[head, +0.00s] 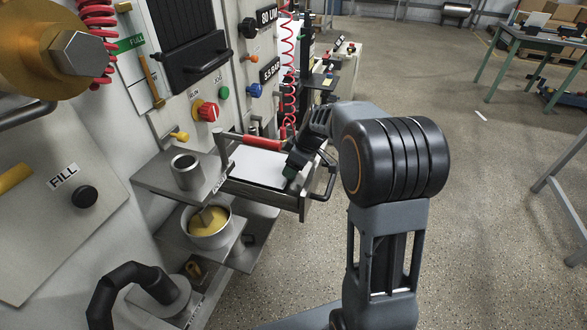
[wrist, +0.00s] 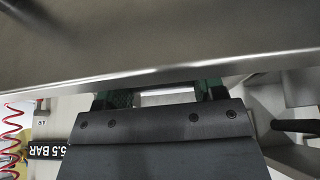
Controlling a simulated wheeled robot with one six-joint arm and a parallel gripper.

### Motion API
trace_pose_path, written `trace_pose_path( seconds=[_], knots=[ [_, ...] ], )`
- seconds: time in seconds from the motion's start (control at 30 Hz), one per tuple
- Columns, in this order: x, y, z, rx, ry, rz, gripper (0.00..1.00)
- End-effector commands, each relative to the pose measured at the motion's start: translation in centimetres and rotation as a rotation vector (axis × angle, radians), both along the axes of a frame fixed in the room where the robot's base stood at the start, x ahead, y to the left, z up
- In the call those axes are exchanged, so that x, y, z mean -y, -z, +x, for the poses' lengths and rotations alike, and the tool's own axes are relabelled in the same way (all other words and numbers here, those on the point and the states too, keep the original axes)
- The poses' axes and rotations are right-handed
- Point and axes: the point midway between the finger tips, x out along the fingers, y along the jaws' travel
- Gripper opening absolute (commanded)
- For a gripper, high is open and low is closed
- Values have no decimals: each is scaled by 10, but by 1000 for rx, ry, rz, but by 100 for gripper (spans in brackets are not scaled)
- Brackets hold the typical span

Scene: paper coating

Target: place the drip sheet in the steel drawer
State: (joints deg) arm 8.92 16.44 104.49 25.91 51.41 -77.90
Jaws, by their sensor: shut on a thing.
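The steel drawer (head: 262,196) is pulled out from the machine below the panel. The white drip sheet (head: 250,166) lies over the open drawer, within its walls as seen from above. Whether it touches the drawer floor, I cannot tell. My gripper (head: 290,171) points down at the sheet's right end, near the drawer front, with its green fingertips shut on the sheet's edge. In the wrist view the green fingertips (wrist: 160,97) are partly hidden behind a steel band crossing the picture. The grip itself is hard to see.
The drawer's dark handle (head: 326,181) juts out just right of my gripper. A red-handled tool (head: 263,143) lies along the drawer's back side. A shelf with a steel cup (head: 187,171) and a pot of yellow liquid (head: 208,224) stand at left.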

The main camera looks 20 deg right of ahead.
Motion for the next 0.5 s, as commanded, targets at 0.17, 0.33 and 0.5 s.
trace_pose_path(
  seconds=[0.17, 0.33, 0.5],
  knots=[
    [0, 10, 0, 2, 1, 0, 39],
    [0, 10, 0, 1, 1, -1, 39],
    [0, 11, 0, 1, 0, -1, 73]
  ],
)
